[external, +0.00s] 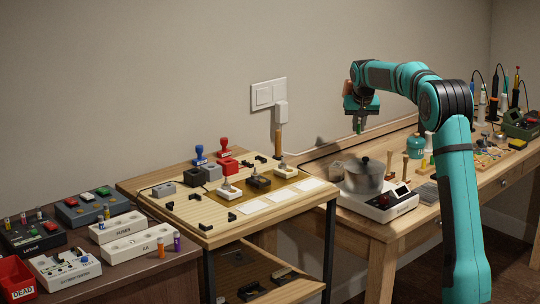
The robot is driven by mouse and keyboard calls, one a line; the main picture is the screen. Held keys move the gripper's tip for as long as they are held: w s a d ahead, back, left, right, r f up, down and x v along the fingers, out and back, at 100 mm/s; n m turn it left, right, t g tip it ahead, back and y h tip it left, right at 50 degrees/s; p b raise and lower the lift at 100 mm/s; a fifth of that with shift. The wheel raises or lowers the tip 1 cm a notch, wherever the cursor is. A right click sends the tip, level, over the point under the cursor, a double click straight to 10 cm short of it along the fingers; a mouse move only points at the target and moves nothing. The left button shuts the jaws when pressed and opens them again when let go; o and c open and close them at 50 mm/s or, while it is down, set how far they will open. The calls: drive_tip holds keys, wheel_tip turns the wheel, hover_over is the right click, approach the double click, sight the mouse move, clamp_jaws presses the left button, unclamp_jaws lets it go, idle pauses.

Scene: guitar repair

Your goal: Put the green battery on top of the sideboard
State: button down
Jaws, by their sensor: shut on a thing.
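My gripper (360,119) is high above the workbench at the right, pointing down. It is shut on a small green thing, which looks like the green battery (359,128), held upright between the fingers and clear of all surfaces. The dark brown cabinet at the lower left looks like the sideboard (132,282); it is well to the left of my gripper. An orange battery (161,248) and a purple battery (177,242) stand upright near its right edge.
On the sideboard are white holders (140,243), a battery tester (66,270), dark boxes and a red "DEAD" bin (16,281). A wooden stand (206,236) with stamps lies between. A silver pot (364,178) is below my gripper.

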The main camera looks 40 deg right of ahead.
wheel_tip(320, 180, down, 10)
drive_tip(key=shift+a+r, duration=0.1)
idle(0.4)
drive_tip(key=c, duration=1.5)
unclamp_jaws()
drive_tip(key=shift+o, duration=0.2)
drive_tip(key=v, duration=1.2)
